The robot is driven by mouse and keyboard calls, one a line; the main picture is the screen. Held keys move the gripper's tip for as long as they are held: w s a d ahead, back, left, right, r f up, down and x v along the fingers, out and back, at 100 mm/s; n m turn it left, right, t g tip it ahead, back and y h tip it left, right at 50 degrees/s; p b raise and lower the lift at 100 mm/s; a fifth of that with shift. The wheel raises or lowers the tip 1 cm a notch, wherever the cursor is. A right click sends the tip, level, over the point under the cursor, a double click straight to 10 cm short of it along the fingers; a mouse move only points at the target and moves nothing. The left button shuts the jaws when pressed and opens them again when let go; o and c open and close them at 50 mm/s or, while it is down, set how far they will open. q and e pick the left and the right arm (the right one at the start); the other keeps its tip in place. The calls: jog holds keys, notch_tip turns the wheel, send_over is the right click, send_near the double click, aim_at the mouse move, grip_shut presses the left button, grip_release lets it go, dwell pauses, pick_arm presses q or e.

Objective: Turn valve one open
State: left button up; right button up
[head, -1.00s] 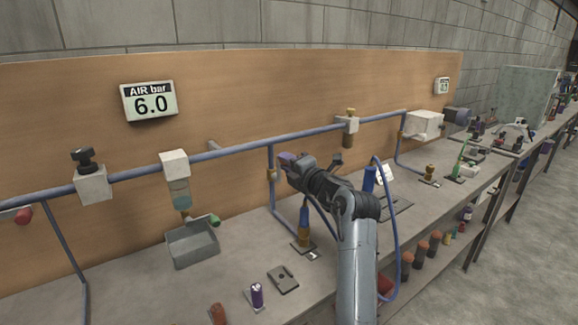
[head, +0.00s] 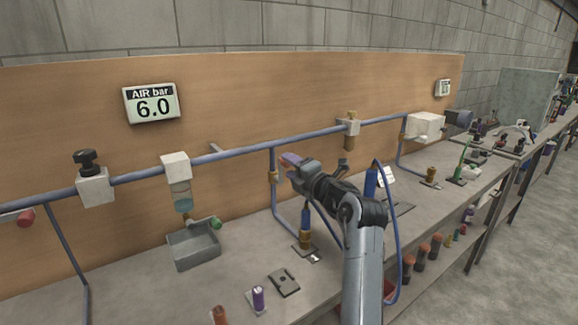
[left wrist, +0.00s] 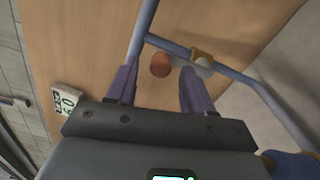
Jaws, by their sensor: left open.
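A brass valve body (head: 273,176) sits on the blue drop pipe left of my left gripper in the head view. I take it as valve one, though no label is readable. In the left wrist view the brass fitting (left wrist: 203,57) is on a blue pipe, with a round red-brown knob (left wrist: 160,65) beside it. My left gripper (head: 290,159) is open in front of the board. In the left wrist view its two purple fingers (left wrist: 158,88) are apart, with the knob showing beyond and between their tips. Contact cannot be told. My right gripper is out of view.
The air display (head: 152,103) reads 6.0. The main blue pipe (head: 240,146) crosses the board above the bench. A blue hose (head: 398,240) loops right of my arm. A grey tray (head: 194,246) and small plates stand on the bench. Bare bench (head: 130,295) shows at front left.

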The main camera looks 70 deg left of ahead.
pick_arm(q)
jog(key=p+v, duration=0.1)
jog(key=v, duration=0.8)
jog(key=shift+d, duration=0.15)
